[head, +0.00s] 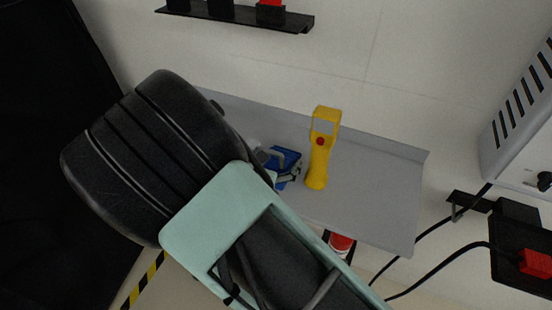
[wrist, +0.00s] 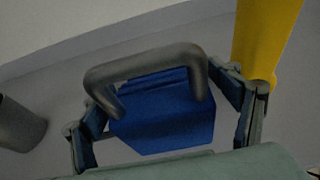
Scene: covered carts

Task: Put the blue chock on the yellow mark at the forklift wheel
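The blue chock (wrist: 165,122), with a thick grey handle on it, sits on the grey shelf (head: 375,200). In the head view the chock (head: 288,157) is partly hidden by my arm and fingers. My gripper (wrist: 162,95) is open, with one finger at each side of the chock. Small gaps seem to show between the fingers and the chock's sides. In the head view my gripper (head: 280,167) is at the chock, mostly covered by my wrist. No forklift wheel or yellow mark shows in either view.
A yellow tool (head: 319,155) with a red button stands just right of the chock and close to my right finger in the wrist view (wrist: 262,40). A grey cylinder (wrist: 18,125) is at the left. The shelf's right part is clear. A red object (head: 341,243) is below.

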